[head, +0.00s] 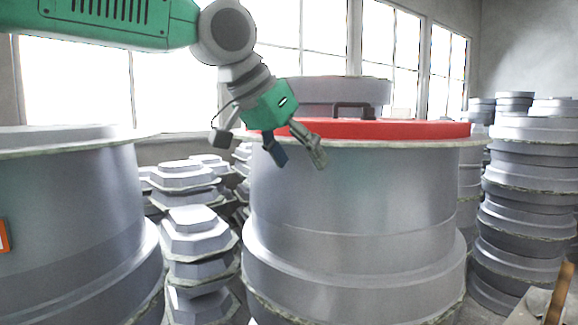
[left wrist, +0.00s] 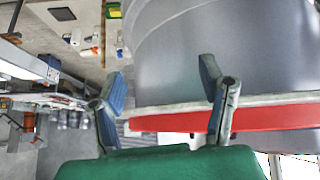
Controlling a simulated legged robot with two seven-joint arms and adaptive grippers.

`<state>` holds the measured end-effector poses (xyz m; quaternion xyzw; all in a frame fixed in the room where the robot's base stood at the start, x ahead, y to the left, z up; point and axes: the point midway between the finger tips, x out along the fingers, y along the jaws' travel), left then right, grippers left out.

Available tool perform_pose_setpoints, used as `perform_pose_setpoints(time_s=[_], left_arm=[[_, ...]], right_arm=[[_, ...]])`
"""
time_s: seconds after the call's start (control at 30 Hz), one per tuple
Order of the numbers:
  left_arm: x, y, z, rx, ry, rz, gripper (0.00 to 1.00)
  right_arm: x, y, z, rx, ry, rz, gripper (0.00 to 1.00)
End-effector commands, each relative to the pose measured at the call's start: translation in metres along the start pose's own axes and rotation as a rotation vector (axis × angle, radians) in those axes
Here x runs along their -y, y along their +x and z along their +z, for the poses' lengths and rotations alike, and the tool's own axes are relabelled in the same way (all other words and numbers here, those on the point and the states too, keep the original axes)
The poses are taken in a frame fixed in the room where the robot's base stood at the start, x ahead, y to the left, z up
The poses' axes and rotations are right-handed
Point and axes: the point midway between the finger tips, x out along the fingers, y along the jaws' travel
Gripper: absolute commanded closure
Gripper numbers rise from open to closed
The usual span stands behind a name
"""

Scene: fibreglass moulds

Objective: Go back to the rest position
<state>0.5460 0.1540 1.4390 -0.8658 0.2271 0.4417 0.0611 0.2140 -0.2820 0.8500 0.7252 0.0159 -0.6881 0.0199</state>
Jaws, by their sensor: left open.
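My left gripper (head: 298,158) is in the head view, hanging from the arm that comes in from the upper left. Its two fingers are spread apart with nothing between them. It is in front of the near left rim of a large grey round mould (head: 350,200) with a red lid (head: 400,129). The lid has a dark handle (head: 353,108). In the left wrist view the open fingers (left wrist: 165,90) show with the grey mould wall and the red lid (left wrist: 180,121) beyond them. I cannot tell whether a finger touches the mould. My right gripper is not in view.
Another large grey mould (head: 70,220) stands at the left. Stacks of smaller grey moulds (head: 195,240) fill the gap between the two. Tall stacks of round moulds (head: 530,190) stand at the right. Windows (head: 300,45) line the back wall.

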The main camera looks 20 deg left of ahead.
Motion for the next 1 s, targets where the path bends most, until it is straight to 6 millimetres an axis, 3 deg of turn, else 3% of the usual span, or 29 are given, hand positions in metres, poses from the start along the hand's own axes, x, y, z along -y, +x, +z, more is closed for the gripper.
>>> perform_pose_setpoints(time_s=[0.43, 0.53, 0.67, 0.77, 0.87, 1.0], left_arm=[[0.006, 0.005, 0.006, 0.004, -0.004, 0.007, 0.36], [0.005, 0.019, 0.013, 0.016, -0.007, 0.013, 0.36], [0.004, 0.075, 0.043, 0.064, -0.025, 0.043, 0.36], [0.002, 0.137, 0.084, 0.115, -0.053, 0.075, 0.36], [-0.001, 0.196, 0.132, 0.163, -0.092, 0.103, 0.36], [-0.001, 0.267, 0.213, 0.230, -0.157, 0.127, 0.36]], right_arm=[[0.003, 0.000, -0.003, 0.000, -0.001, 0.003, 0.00], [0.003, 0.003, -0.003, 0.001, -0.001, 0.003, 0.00], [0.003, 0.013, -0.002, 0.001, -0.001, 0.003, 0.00], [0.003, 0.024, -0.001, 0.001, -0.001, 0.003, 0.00], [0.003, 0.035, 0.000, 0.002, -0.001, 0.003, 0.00], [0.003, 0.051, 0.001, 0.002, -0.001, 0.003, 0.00]])
